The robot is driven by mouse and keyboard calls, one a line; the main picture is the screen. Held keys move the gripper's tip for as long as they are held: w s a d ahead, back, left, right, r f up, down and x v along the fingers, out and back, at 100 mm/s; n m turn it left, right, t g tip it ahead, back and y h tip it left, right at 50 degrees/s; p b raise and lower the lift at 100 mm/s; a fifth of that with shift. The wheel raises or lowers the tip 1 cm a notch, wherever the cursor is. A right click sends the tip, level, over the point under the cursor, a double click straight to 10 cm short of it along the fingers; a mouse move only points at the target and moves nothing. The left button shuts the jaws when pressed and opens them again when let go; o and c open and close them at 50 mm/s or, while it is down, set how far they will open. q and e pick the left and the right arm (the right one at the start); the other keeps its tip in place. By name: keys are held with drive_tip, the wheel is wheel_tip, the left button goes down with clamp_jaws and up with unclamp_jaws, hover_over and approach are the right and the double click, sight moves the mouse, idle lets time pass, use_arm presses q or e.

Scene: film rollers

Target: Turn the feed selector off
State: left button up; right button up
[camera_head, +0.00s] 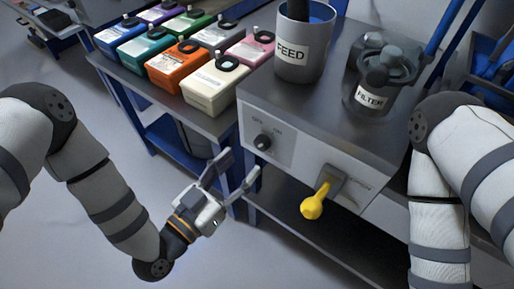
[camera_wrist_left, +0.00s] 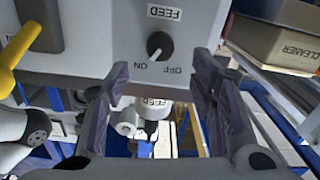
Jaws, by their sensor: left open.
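The feed selector is a black round knob (camera_head: 262,141) on the grey front panel, below OFF and ON labels. The knob also shows in the left wrist view (camera_wrist_left: 158,45), where the picture is upside down; its pale mark points toward the ON side. My left gripper (camera_head: 238,168) is open and empty, in front of and slightly below the knob in the head view, apart from it. In the left wrist view the two fingers (camera_wrist_left: 161,75) stand apart, with the knob beyond the gap between them. My right arm is at the right; its gripper is outside the frame.
A yellow-handled lever (camera_head: 313,204) sticks out of the panel right of the knob. A FEED canister (camera_head: 303,50) and a FILTER jar (camera_head: 371,92) stand on the machine top. A shelf lies below the panel.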

sight(258, 146)
use_arm(q)
drive_tip(key=x, duration=0.7)
drive_tip(key=shift+w+d, duration=0.1)
drive_tip(key=shift+c, duration=0.2)
drive_tip(key=c, duration=1.1)
